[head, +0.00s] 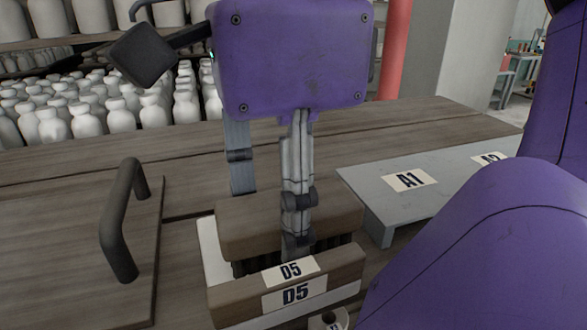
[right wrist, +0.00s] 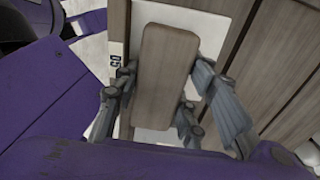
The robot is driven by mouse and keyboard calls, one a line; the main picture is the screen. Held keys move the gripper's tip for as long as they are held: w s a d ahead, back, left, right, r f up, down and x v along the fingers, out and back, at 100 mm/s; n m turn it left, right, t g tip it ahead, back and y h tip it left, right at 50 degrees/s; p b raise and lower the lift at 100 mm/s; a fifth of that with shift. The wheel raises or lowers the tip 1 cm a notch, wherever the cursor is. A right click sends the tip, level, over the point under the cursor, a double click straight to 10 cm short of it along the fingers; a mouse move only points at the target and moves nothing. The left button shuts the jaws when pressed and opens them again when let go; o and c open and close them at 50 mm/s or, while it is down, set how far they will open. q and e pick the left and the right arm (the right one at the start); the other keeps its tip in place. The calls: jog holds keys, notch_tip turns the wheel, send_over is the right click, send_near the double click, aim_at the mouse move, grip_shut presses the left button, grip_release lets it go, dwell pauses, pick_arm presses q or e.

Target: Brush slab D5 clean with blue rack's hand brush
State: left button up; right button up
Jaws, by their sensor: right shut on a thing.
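My right gripper (head: 268,212) points down and is shut on the wooden back of a hand brush (head: 335,214), one finger on each side. Dark bristles show below the brush back. The brush sits over the D5 piece, a pale base (head: 212,258) with a wooden front block (head: 232,302) carrying two D5 labels. Whether the bristles touch a surface is hidden. In the right wrist view, the brush back (right wrist: 165,80) lies between the fingers, above a white surface (right wrist: 150,14) with a D5 label beside it. My left gripper is not in view.
A grey raised plate (head: 420,190) labelled A1 stands to the right on the wooden table. A board with a dark upright handle (head: 118,235) lies at left. Many white bottles (head: 90,110) stand behind the table. My purple arm fills the lower right.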

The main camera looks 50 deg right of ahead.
aim_at(229, 213)
jog(key=shift+w+a, duration=0.4)
jog(key=shift+a, duration=0.3)
jog(key=shift+w+a+b, duration=0.1)
jog(key=shift+w+b, duration=0.05)
jog(key=shift+b, duration=0.15)
jog(key=shift+w+a+b, duration=0.35)
jog(key=shift+w+a, duration=0.1)
jog(key=shift+a, duration=0.15)
jog(key=shift+w+a+r, duration=0.1)
jog(key=shift+w+a, duration=0.1)
jog(key=shift+a, duration=0.3)
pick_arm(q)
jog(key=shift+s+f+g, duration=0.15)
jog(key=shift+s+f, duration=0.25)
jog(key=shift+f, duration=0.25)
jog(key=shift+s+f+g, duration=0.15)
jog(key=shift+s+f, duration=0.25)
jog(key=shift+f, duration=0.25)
pick_arm(e)
jog(key=shift+r, duration=0.1)
jog(key=shift+r+p, duration=0.65)
jog(key=shift+r, duration=0.95)
jog(key=shift+r+p, duration=0.6)
jog(key=shift+r, duration=0.8)
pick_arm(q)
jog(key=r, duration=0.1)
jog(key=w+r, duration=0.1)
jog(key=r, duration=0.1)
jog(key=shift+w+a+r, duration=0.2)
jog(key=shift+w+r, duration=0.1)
